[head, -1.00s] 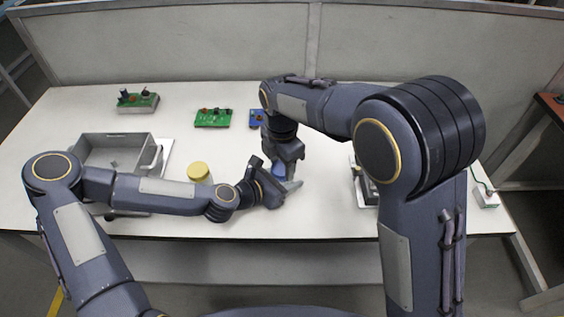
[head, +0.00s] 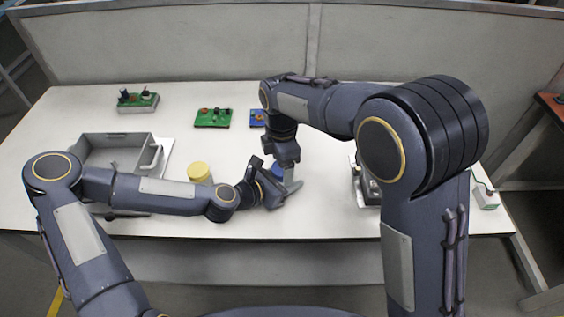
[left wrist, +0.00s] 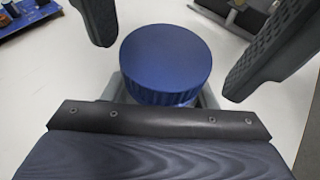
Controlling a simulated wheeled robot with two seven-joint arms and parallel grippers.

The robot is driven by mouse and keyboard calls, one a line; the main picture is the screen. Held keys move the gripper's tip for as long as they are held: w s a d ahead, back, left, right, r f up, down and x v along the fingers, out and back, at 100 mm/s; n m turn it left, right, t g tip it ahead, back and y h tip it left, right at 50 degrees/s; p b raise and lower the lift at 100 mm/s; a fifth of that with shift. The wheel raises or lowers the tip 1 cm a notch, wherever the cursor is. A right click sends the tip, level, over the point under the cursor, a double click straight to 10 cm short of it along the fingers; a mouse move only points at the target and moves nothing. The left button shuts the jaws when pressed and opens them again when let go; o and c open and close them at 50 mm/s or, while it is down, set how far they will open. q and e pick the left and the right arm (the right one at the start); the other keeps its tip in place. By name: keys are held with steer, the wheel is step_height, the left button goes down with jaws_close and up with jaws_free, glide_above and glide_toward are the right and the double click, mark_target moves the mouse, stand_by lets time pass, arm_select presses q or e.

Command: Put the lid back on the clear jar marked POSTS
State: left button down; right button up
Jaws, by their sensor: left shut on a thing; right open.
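A blue ribbed lid (left wrist: 166,58) fills the middle of the left wrist view, lying level on top of what my left gripper holds. It also shows in the head view (head: 278,171), partly covered by the grippers. The jar body below it is hidden, and I cannot read any POSTS mark. My left gripper (head: 284,181) is shut around the jar, its grey fingers showing under the lid in the left wrist view. My right gripper (head: 284,163) is above the lid and open. Its dark fingers stand apart on either side of the lid in the left wrist view.
A yellow-topped container (head: 199,171) stands behind my left forearm. A grey bin (head: 97,143) is at the left. Green boards (head: 213,118) and a blue board (head: 257,118) lie at the back. A tray with metal parts (head: 362,185) is at the right, partly hidden by my right arm.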

steer(key=shift+r, duration=2.15)
steer(key=shift+c, duration=0.4)
step_height(320, 180, up, 3)
steer(key=n, duration=0.5)
steer(key=shift+r, duration=0.2)
steer(key=shift+f, duration=4)
